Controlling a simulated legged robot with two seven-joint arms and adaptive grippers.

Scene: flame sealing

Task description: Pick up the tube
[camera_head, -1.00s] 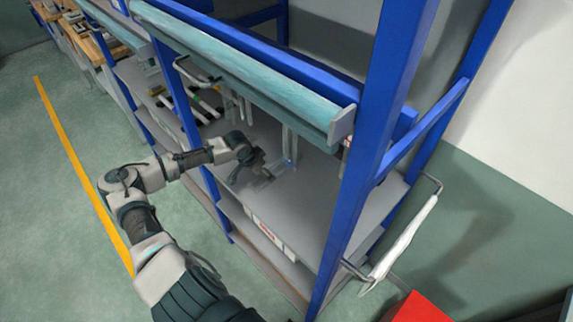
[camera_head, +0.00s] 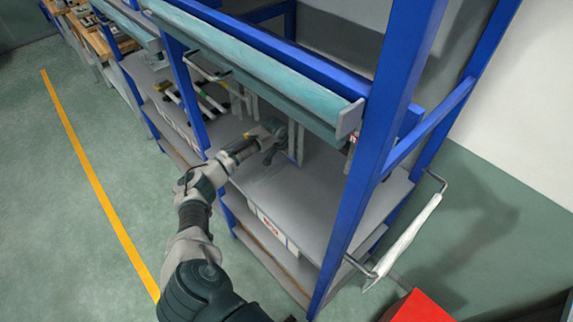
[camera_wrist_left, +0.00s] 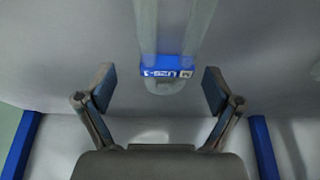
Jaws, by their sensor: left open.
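The tube (camera_wrist_left: 175,25) is clear and hangs in from the top of the left wrist view, with a blue printed label (camera_wrist_left: 166,72) near its rounded end. In the head view a pale upright tube (camera_head: 298,145) shows just beyond my left gripper (camera_head: 272,153), over the grey shelf. In the left wrist view my left gripper (camera_wrist_left: 160,88) is open, with one finger on each side below the label. The tube end lies in line with the gap, and the fingers are apart from it. My right gripper is not in view.
A blue post (camera_head: 372,150) stands right of the gripper, and a teal-grey rail (camera_head: 255,65) runs above the shelf. Other hanging pieces (camera_head: 240,98) are at the left. The grey shelf (camera_head: 315,205) in front is clear. A red box (camera_head: 417,306) is at lower right.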

